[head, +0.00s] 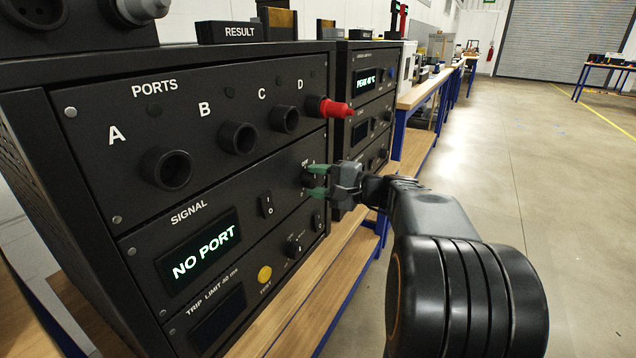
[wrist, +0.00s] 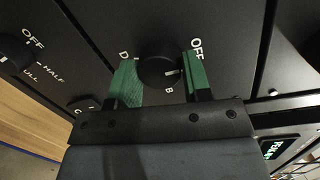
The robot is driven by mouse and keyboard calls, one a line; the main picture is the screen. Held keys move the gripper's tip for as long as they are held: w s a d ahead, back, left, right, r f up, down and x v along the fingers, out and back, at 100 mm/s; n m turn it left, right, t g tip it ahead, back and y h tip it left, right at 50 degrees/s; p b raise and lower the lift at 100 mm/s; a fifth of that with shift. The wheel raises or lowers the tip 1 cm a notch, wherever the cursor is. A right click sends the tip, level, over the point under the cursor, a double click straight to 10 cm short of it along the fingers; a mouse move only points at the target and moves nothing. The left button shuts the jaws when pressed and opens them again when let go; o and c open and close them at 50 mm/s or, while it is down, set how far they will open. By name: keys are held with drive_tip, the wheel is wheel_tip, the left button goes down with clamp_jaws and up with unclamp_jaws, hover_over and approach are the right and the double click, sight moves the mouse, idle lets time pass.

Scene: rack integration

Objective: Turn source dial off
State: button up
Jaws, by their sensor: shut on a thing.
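The source dial (wrist: 158,72) is a round black knob on the dark panel, with OFF, B and D printed around it in the wrist view. A short white mark shows on the knob's right side, apart from the OFF label; the exact setting is hard to read. My gripper (wrist: 158,82) has its green fingers on either side of the knob and is shut on it. In the head view, my gripper (head: 318,181) reaches the dial (head: 306,179) from the right, and its fingers hide most of the dial.
The signal display (head: 205,252) reads NO PORT. A red plug (head: 333,108) sticks out at port D, above my gripper. The floor to the right is open.

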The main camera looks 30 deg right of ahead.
drive_tip(key=o, duration=0.9)
drive_tip(key=p+v, duration=0.2)
drive_tip(key=v, duration=1.1)
drive_tip(key=shift+s+d+p, duration=0.3)
drive_tip(key=shift+p, duration=0.1)
